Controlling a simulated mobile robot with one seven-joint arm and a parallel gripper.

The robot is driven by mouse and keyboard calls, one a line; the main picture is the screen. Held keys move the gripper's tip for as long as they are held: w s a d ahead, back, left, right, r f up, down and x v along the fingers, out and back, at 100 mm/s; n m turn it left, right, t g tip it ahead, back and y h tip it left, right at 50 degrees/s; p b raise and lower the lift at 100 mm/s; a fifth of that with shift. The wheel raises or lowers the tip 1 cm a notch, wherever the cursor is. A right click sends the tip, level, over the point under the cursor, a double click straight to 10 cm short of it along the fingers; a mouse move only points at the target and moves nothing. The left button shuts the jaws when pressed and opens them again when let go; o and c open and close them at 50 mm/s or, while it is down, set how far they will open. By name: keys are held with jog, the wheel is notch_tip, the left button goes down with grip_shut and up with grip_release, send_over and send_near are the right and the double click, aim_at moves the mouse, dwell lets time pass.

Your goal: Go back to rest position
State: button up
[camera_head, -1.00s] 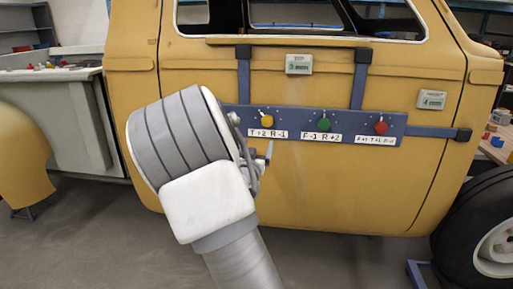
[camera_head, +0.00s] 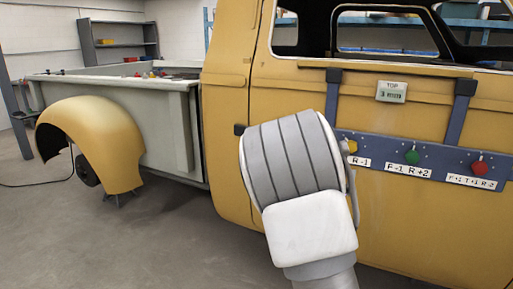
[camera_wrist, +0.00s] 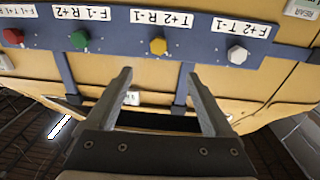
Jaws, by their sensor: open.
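My arm fills the middle of the head view and hides my gripper there. In the wrist view my gripper (camera_wrist: 158,74) is open and empty, its two fingers spread before the door panel. A blue bar (camera_head: 437,158) with coloured knobs is fixed across the yellow door. The green knob (camera_head: 411,157) and red knob (camera_head: 478,167) show clearly in the head view; the yellow knob (camera_head: 351,146) is partly behind my arm. The wrist view appears upside down and shows the red, green, yellow (camera_wrist: 158,46) and white (camera_wrist: 237,55) knobs. No finger visibly touches a knob.
The yellow truck cab (camera_head: 230,85) stands close in front, with a grey bed (camera_head: 150,115) at its left. A small display marked TOP (camera_head: 391,91) sits above the bar. Floor at lower left is clear.

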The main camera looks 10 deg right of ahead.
jog(key=s+a+r+n+g+y, duration=0.2)
jog(key=s+a+n+g+y, duration=0.15)
jog(key=s+a+y, duration=0.95)
jog(key=s+a+f+n+g+h, duration=0.1)
jog(key=s+a+n+g, duration=0.15)
jog(key=s, duration=0.95)
jog(key=s+a+n+g+h, duration=0.1)
jog(key=s+a+g, duration=0.25)
jog(key=s, duration=0.85)
notch_tip(320, 180, up, 20)
jog(key=p, duration=2)
jog(key=shift+w+a, duration=0.15)
jog(key=shift+w, duration=0.15)
jog(key=shift+t, duration=0.25)
